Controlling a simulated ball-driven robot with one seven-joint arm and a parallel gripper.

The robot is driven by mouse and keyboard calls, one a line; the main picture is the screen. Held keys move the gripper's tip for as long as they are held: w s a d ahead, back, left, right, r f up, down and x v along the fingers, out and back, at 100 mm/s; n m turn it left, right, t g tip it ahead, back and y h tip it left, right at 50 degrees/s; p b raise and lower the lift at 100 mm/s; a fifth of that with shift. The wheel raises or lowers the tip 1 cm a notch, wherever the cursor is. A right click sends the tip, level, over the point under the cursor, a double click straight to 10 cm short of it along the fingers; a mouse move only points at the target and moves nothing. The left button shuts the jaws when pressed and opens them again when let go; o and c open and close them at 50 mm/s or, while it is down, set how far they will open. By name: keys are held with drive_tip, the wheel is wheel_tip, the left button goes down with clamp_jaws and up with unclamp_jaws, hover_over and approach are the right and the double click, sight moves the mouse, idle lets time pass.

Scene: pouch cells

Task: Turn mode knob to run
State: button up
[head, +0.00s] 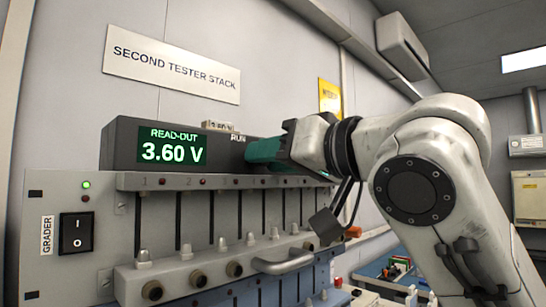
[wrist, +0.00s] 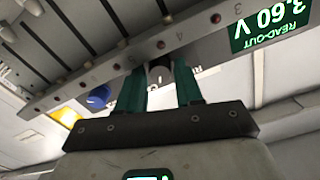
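The grey read-out box (head: 120,145) stands on top of the tester and shows 3.60 V in green. A RUN label (head: 238,138) is on the right part of its front. In the head view my gripper's green fingers (head: 264,150) reach to the box just below and right of that label and hide the knob. In the wrist view the dark mode knob (wrist: 160,70), with a pale part, sits between the two fingertips and fills the narrow gap, so my gripper (wrist: 160,80) appears shut on it. Its exact pointer setting cannot be read.
The grader panel has a rocker switch (head: 76,233) and a lit green lamp (head: 86,184). Below the box runs a slotted rack with a numbered rail (head: 128,181) and a protruding handle (head: 284,262). A blue round part (wrist: 97,101) shows left of the fingers in the wrist view.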

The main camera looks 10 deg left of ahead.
clamp_jaws()
drive_tip(key=shift+n+p, duration=1.7)
drive_tip(key=shift+n, duration=1.1)
drive_tip(key=shift+f, duration=0.1)
drive_tip(key=shift+o, duration=0.5)
unclamp_jaws()
drive_tip(key=shift+d, duration=0.15)
